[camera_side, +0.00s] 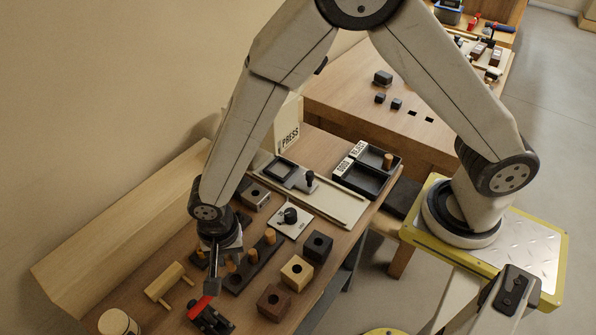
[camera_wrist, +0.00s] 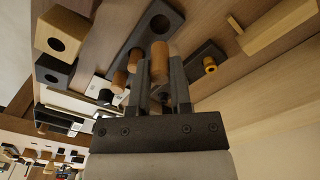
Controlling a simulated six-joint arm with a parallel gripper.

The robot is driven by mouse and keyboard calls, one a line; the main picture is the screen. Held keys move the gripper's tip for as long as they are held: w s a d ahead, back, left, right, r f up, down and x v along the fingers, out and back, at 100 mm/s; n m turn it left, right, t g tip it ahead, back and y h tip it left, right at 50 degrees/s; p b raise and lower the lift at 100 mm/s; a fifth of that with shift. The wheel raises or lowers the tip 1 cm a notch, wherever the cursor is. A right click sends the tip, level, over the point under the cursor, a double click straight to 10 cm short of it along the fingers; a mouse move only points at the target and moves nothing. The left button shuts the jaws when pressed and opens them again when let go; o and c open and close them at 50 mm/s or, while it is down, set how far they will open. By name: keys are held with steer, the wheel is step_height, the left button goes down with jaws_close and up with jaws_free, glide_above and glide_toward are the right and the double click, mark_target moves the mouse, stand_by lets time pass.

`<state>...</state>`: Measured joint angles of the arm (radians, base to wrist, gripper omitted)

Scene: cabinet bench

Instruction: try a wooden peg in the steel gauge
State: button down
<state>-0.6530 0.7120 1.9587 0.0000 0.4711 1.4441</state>
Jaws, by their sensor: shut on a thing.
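My gripper (camera_wrist: 160,82) is shut on a wooden peg (camera_wrist: 159,56); the peg's end shows beyond the fingertips in the wrist view. In the side view my gripper (camera_side: 214,276) points down beside the dark peg rack (camera_side: 240,279), at the near left of the bench. The rack also shows in the wrist view (camera_wrist: 152,30), with an open hole and two more wooden pegs (camera_wrist: 135,60) beside the fingers. A grey metal block with a dark hole (camera_side: 255,196), which looks like the steel gauge, stands farther back. My gripper is apart from it.
Dark (camera_side: 317,246), pale (camera_side: 297,271) and brown (camera_side: 272,303) blocks with holes stand right of the rack. A GOOD/REJECT tray (camera_side: 366,178) holds a peg. A red-handled tool (camera_side: 201,307) lies near my fingertips.

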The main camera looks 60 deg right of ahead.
steer(key=w+d+r+m, duration=0.2)
steer(key=w+d+m, duration=0.2)
steer(key=d, duration=0.6)
steer(key=w+d+r+m, duration=0.2)
steer(key=w+d+m, duration=0.3)
steer(key=w+d, duration=0.2)
steer(key=d, duration=0.2)
steer(key=shift+d, duration=0.4)
steer(key=shift+f, duration=0.15)
steer(key=shift+f, duration=2.85)
steer(key=shift+f, duration=1.15)
stand_by(0.3)
steer(key=shift+r, duration=0.25)
stand_by(0.4)
